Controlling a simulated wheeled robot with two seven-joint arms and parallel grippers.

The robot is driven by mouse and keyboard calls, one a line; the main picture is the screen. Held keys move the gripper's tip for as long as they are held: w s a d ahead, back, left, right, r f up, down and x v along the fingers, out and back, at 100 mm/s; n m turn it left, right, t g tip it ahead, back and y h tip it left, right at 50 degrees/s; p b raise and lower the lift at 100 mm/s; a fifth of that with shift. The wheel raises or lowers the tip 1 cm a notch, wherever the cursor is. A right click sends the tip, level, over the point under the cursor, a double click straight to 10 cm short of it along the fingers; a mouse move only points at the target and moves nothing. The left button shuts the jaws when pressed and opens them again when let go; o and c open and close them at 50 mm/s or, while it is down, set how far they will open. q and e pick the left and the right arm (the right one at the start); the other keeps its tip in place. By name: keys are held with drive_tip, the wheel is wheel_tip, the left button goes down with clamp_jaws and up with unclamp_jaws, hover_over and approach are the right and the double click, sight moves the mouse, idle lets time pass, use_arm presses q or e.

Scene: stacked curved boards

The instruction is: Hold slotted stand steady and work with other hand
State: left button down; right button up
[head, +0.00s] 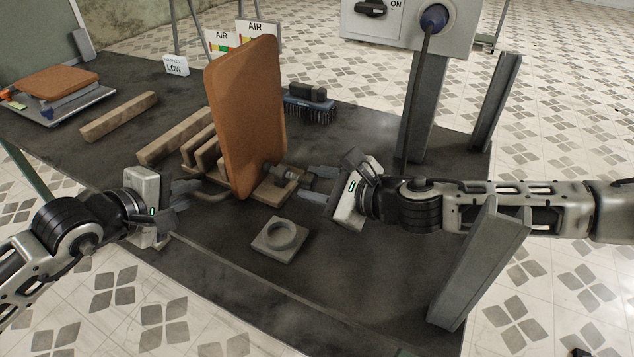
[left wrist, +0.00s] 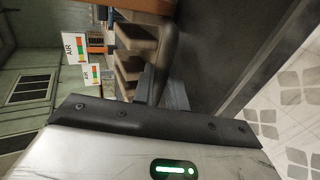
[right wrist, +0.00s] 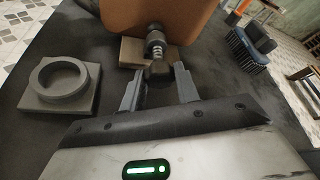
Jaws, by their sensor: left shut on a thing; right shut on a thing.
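The wooden slotted stand (head: 190,140) lies on the dark table, and its slats also show in the left wrist view (left wrist: 132,60). My left gripper (head: 196,192) is shut on a rounded bar (left wrist: 168,45) along the near side of the stand. A brown curved board (head: 245,115) stands upright beside the stand's right end, partly covering it; whether it sits in a slot cannot be told. My right gripper (head: 308,183) is shut on a dark knob (right wrist: 160,72) with a ribbed shaft, in front of the board's lower part. A wooden block (right wrist: 134,52) lies under the shaft.
A grey square block with a ring (head: 279,238) lies nearby on the table. A brush (head: 310,105) and AIR signs (head: 258,32) stand behind the board. A loose wooden bar (head: 119,117) lies at left. Grey posts (head: 480,265) stand at the right edge.

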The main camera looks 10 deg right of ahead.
use_arm(q)
drive_tip(key=shift+f, duration=0.15)
use_arm(e)
drive_tip(key=shift+w+r+m+g+y, duration=0.15)
drive_tip(key=shift+m+g+y, duration=0.15)
drive_tip(key=shift+m+g, duration=0.65)
drive_tip(key=m+g+y, duration=0.1)
drive_tip(key=m, duration=0.2)
drive_tip(key=shift+d, duration=0.1)
use_arm(q)
drive_tip(key=shift+a, duration=0.1)
use_arm(e)
drive_tip(key=shift+w+m+g+y, duration=0.1)
drive_tip(key=shift+m+g+y, duration=0.5)
drive_tip(key=shift+m, duration=0.55)
drive_tip(key=shift+d+m+g+y, duration=0.15)
drive_tip(key=shift+m+g+y, duration=0.35)
drive_tip(key=shift+m, duration=0.6)
use_arm(q)
drive_tip(key=shift+a, duration=0.1)
use_arm(e)
drive_tip(key=shift+w+f, duration=0.1)
drive_tip(key=shift+f, duration=0.1)
drive_tip(key=o, duration=0.9)
drive_tip(key=shift+d, duration=0.1)
drive_tip(key=shift+o, duration=0.4)
